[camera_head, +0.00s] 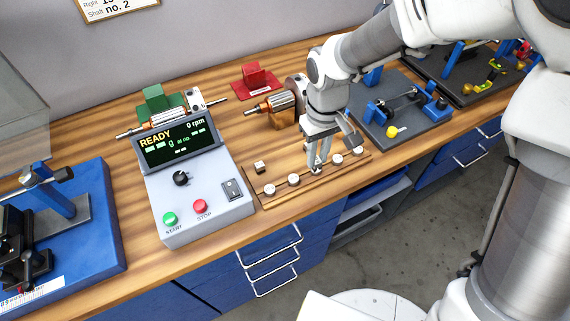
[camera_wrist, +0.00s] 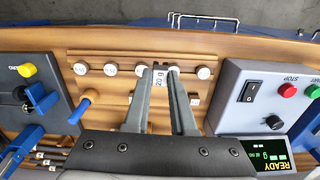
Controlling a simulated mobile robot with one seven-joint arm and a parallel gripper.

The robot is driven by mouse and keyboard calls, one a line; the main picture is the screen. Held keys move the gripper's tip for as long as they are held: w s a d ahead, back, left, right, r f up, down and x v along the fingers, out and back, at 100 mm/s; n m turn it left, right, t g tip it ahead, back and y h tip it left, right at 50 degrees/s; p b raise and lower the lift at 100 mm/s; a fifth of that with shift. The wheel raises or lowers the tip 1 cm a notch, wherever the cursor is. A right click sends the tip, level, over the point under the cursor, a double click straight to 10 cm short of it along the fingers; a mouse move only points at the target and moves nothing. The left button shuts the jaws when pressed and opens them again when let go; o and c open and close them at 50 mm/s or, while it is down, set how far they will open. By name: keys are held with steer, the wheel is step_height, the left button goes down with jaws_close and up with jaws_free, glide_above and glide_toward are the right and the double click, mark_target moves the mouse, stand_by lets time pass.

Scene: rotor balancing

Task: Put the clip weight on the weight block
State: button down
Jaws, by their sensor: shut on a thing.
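My gripper (camera_head: 315,168) is low over the wooden weight block (camera_head: 313,178), near the middle of its row. In the wrist view my gripper (camera_wrist: 159,72) is shut on a small piece with a white face marked "20 g", the clip weight (camera_wrist: 160,77). The weight block (camera_wrist: 92,58) runs across behind the fingertips with several round pale weights. I cannot tell whether the held clip weight touches the block. In the head view the fingers mostly hide it.
A small clip-like piece (camera_head: 260,167) sits at the block's left end. The grey control box (camera_head: 195,195) reading READY stands left. A dark tray (camera_head: 400,125) is right.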

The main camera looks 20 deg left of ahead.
steer(key=w+a+f, duration=0.2)
steer(key=a, duration=0.1)
steer(key=w+a+f, duration=0.2)
steer(key=a, duration=0.1)
steer(key=w+a+f, duration=0.2)
steer(key=a, duration=0.2)
steer(key=shift+a+p, duration=0.1)
steer(key=shift+p, duration=0.25)
steer(key=shift+f, duration=2.1)
steer(key=shift+f, duration=0.1)
steer(key=shift+f, duration=0.15)
steer(key=c, duration=0.8)
jaws_free()
steer(key=shift+o, duration=0.2)
steer(key=shift+r, duration=0.2)
